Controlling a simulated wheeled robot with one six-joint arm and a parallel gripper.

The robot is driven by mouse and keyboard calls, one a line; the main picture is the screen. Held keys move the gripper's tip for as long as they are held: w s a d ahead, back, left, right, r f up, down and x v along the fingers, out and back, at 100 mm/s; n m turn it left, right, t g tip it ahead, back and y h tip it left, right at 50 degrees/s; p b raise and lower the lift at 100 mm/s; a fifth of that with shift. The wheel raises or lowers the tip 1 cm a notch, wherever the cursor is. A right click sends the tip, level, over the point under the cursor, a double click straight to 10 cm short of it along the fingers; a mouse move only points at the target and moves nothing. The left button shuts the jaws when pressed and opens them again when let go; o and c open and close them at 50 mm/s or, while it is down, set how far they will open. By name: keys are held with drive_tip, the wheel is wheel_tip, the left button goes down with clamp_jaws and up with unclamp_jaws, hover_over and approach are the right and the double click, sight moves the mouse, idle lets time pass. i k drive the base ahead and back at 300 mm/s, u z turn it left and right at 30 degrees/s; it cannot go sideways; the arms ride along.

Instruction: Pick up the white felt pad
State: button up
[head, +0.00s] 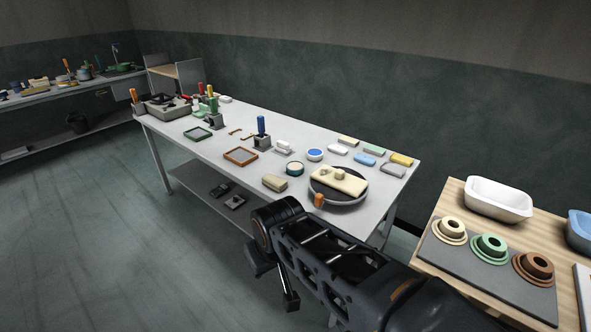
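A small white pad (338,149) lies flat on the long light-grey table (215,150), towards its back right. It looks like the white felt pad, though its material is too small to tell. It lies in a loose group with a tan pad (348,141), a green pad (374,149), a blue pad (365,159), a yellow pad (401,159) and a grey pad (393,170). My arm rises at the lower right, in front of the table and well apart from the pad.
A dark round turntable (353,199) with a cream slab (338,180) stands at the table's front right. Nearby are a round blue-topped tin (314,155) and a beige block (274,183). A wooden table (453,192) stands at right. Floor at left is open.

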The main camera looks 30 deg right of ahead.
sight(283, 147)
drive_tip(key=k, duration=0.55)
drive_tip(key=u, duration=0.6)
drive_tip(key=i, duration=2.75)
drive_tip(key=z, duration=1.15)
drive_tip(key=i, duration=0.95)
drive_tip(key=z, duration=1.15)
drive_tip(key=i, duration=0.25)
drive_tip(key=z, duration=0.2)
